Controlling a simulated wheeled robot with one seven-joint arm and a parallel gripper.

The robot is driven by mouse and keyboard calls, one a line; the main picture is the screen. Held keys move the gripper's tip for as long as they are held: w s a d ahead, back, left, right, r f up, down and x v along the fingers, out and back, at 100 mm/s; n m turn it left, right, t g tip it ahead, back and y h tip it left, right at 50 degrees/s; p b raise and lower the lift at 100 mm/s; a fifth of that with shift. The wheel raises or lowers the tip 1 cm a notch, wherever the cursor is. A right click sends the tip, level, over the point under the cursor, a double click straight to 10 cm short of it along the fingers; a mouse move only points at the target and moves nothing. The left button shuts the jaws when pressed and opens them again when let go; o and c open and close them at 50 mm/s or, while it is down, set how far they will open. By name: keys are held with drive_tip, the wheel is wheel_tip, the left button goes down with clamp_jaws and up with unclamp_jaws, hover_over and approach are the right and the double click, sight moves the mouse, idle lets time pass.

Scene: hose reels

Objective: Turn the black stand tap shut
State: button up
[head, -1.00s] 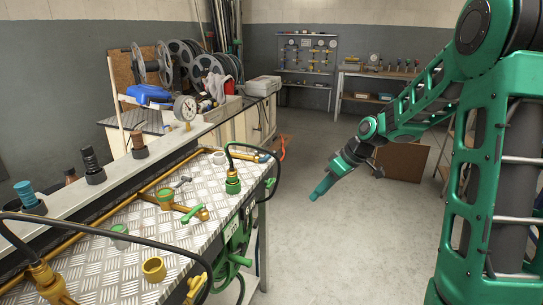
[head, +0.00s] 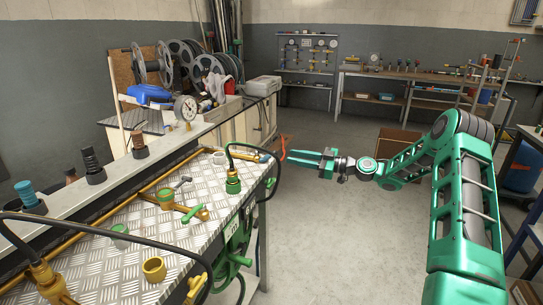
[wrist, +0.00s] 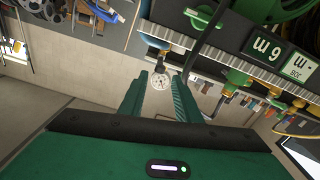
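A black upright fitting (head: 92,166) stands on the grey rail at the left of the head view, between a blue one (head: 30,198) and a brown one (head: 138,146). It looks like the black stand tap, but how its handle is set cannot be told. My gripper (head: 291,157) is to the right of the bench, over the floor, well apart from the black fitting. In the wrist view my gripper (wrist: 158,88) has its two green fingers spread with nothing held between them; a gauge shows beyond the gap.
The metal-plated bench (head: 95,265) carries brass and green fittings, with a black hose arching over its front. A pressure gauge (head: 186,108) stands behind, with hose reels (head: 180,60) farther back. The floor (head: 330,225) right of the bench is clear.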

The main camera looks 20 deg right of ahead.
sight(270, 153)
drive_tip(key=x, duration=1)
drive_tip(key=shift+w+a, duration=0.2)
drive_tip(key=shift+a, duration=0.1)
